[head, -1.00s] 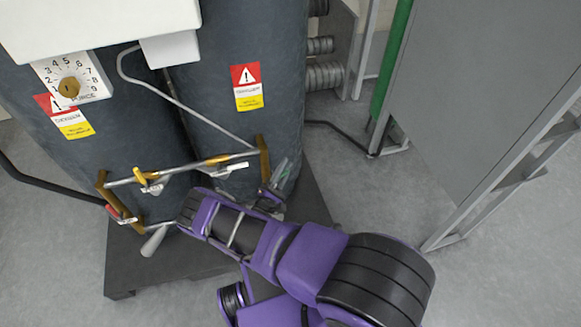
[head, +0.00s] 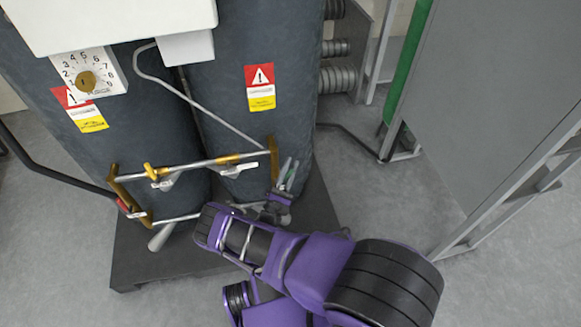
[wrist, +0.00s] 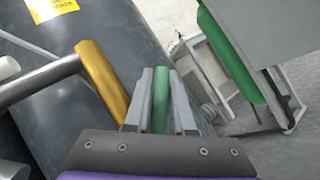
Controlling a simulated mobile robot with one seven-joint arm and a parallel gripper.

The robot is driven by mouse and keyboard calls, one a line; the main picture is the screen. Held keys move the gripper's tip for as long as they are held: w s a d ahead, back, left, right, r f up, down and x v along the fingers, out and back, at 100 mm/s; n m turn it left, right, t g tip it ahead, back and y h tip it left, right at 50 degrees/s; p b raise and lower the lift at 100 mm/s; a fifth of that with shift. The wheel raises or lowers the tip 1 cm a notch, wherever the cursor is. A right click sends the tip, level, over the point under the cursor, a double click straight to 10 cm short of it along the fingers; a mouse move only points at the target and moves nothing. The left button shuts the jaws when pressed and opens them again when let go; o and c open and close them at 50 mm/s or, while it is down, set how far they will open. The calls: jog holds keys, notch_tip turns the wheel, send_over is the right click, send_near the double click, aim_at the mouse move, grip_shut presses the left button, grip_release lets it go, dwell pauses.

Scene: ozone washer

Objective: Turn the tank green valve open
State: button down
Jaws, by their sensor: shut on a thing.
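The green valve handle (wrist: 160,100) is between the two grey fingers of my gripper (wrist: 161,102) in the wrist view, and the fingers are shut on it. In the head view my gripper (head: 287,175) is at the right end of the pipework, beside the brass fitting (head: 273,158), with a small bit of the green handle (head: 290,177) showing between the fingers. The valve's body is hidden behind my gripper. The dark tank (head: 250,120) stands just behind it.
Metal pipes with a yellow valve (head: 150,171) and a red valve (head: 122,204) run left along the tanks. A dark base (head: 130,255) lies below. A grey panel (head: 500,110) on a metal frame stands to the right, with open floor between.

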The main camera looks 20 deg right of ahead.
jog(key=shift+w+a, duration=0.1)
jog(key=shift+a, duration=0.05)
jog(key=c, duration=0.8)
grip_release()
jog(key=shift+o, duration=0.2)
notch_tip(320, 180, up, 10)
jog(key=p, duration=0.3)
jog(key=shift+c, duration=0.3)
